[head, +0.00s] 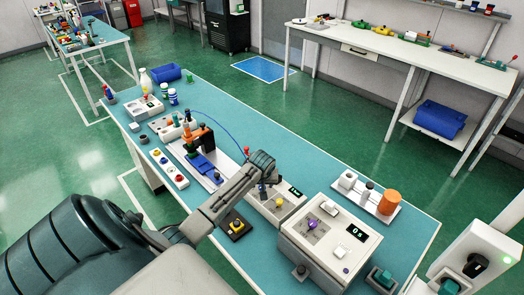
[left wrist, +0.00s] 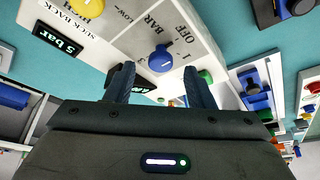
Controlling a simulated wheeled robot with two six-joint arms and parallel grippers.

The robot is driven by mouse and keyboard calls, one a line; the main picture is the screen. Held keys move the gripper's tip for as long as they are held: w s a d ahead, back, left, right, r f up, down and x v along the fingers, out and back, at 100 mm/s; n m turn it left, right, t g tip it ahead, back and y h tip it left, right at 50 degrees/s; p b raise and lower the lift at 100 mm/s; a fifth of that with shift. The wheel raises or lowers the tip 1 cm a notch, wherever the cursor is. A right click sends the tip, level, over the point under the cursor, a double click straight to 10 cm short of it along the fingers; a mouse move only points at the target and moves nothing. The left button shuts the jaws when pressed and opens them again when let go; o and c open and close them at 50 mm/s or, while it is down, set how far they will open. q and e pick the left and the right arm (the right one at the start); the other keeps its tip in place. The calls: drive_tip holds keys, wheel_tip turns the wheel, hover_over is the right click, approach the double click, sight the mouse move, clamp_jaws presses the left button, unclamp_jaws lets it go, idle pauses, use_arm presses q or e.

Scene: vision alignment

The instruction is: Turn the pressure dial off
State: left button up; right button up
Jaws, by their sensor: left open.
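The pressure dial is a blue knob (left wrist: 160,59) with a white pointer line, on a white panel (left wrist: 190,30) printed BAR, OFF, LOW and 1. It shows small in the head view (head: 262,191), on a white box (head: 277,208) near the table's middle. My left gripper (left wrist: 160,84) is open; its dark fingers point at the panel, with the dial beyond and between the tips, apparently apart from them. In the head view my left gripper (head: 263,173) hangs over the box. A yellow knob (left wrist: 87,7) and a 5 bar display (left wrist: 58,46) share the panel. My right gripper is not seen.
A larger white box with a purple knob (head: 313,225) stands to the right on the teal table (head: 225,107). A dark pad with a yellow knob (head: 236,227) lies below the arm. Blue and black gear (head: 205,160) sits left. A white tray (head: 365,195) holds an orange cylinder.

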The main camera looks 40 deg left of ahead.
use_arm(q)
drive_tip(key=b+v, duration=0.2)
drive_tip(key=v, duration=0.7)
